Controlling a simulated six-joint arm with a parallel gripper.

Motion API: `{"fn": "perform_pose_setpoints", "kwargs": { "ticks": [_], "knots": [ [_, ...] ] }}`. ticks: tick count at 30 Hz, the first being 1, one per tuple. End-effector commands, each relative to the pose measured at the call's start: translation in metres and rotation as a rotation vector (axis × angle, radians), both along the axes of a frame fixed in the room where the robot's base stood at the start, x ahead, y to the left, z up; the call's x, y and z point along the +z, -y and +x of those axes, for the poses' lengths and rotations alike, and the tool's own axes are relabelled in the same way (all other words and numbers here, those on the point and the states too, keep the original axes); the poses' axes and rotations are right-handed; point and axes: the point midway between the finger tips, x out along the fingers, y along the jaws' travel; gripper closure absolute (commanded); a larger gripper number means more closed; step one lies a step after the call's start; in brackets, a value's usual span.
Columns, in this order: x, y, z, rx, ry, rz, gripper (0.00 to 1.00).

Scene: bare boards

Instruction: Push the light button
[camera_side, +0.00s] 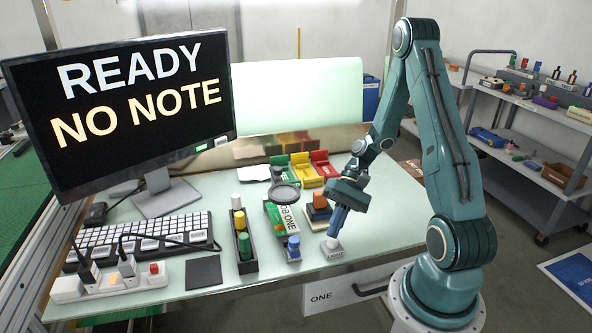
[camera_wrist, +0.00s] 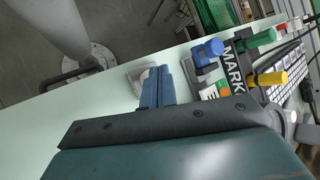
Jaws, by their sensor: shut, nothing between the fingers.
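The light button is a small pale box (camera_side: 334,253) with a dark, hard-to-read label, near the front edge of the table. In the wrist view its pale housing (camera_wrist: 135,74) shows beside and behind the fingertips. My gripper (camera_side: 333,236) is shut and empty, its blue fingers pointing down at the top of the box. In the wrist view the shut fingers (camera_wrist: 160,72) overlap part of the housing. The fingers hide the button top, so I cannot tell whether they touch it or whether it is pressed.
A dark marker tray (camera_side: 245,252) lies further left, with a keyboard (camera_side: 145,240) beyond. A magnifier (camera_side: 284,192), small blocks (camera_side: 319,207) and coloured bins (camera_side: 305,168) sit behind. Clear table lies right of the button.

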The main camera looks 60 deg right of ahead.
Motion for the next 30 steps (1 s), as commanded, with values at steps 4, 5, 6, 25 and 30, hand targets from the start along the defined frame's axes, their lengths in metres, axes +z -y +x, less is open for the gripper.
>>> {"fn": "perform_pose_setpoints", "kwargs": {
  "ticks": [4,5,6,25,30],
  "knots": [
    [0.0000,0.0000,0.0000,0.000,0.000,0.000,1.00],
    [0.0000,0.0000,0.0000,0.000,0.000,0.000,1.00],
    [-0.0002,0.0000,0.0000,0.000,0.000,0.000,1.00],
    [-0.0093,0.0001,-0.0001,0.000,0.000,0.000,1.00],
    [-0.0093,0.0000,-0.0001,0.000,0.000,0.000,1.00]
  ]
}}
